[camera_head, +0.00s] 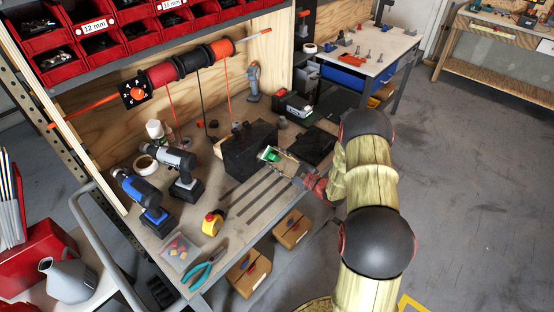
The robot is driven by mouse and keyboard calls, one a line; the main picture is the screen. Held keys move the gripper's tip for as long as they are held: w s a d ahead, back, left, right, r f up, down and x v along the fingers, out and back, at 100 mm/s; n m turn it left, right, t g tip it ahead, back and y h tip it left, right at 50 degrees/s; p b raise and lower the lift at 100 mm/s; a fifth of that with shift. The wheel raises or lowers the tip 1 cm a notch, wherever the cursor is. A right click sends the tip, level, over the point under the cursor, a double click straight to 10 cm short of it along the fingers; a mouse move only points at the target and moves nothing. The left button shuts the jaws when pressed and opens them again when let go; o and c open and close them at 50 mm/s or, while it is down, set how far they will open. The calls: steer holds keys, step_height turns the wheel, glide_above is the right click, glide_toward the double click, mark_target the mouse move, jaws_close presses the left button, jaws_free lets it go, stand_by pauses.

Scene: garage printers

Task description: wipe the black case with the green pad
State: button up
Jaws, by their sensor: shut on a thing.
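A black case (245,153) stands upright on the workbench, its broad front face toward me. My gripper (274,155) is at the right part of that case and shut on a small green pad (269,154). The pad is at or very near the case's front right side; I cannot tell whether it touches. My arm comes in from the right, and the fingers hide part of the pad. A flat black panel (314,147) lies to the right, behind my gripper.
Two drills, one blue (141,193) and one grey (178,166), stand on the left. A yellow tape measure (212,222), teal pliers (205,273) and a clear bag (179,252) lie in front. Slots (262,195) cross the bench top. Spools (196,62) hang above.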

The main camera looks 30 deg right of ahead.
steer(key=shift+b+x, duration=0.35)
steer(key=shift+x, duration=0.75)
stand_by(0.4)
steer(key=shift+s, duration=0.1)
steer(key=shift+s+a, duration=0.25)
steer(key=shift+a, duration=0.6)
steer(key=shift+s+a, duration=0.3)
steer(key=shift+a, duration=0.5)
steer(key=shift+w+d+b, duration=0.4)
steer(key=shift+d+b, duration=0.1)
steer(key=shift+d, duration=0.3)
steer(key=shift+w+d+b, duration=0.35)
steer(key=shift+d+b, duration=0.1)
steer(key=shift+d, duration=0.4)
steer(key=shift+r, duration=0.1)
steer(key=shift+v, duration=3)
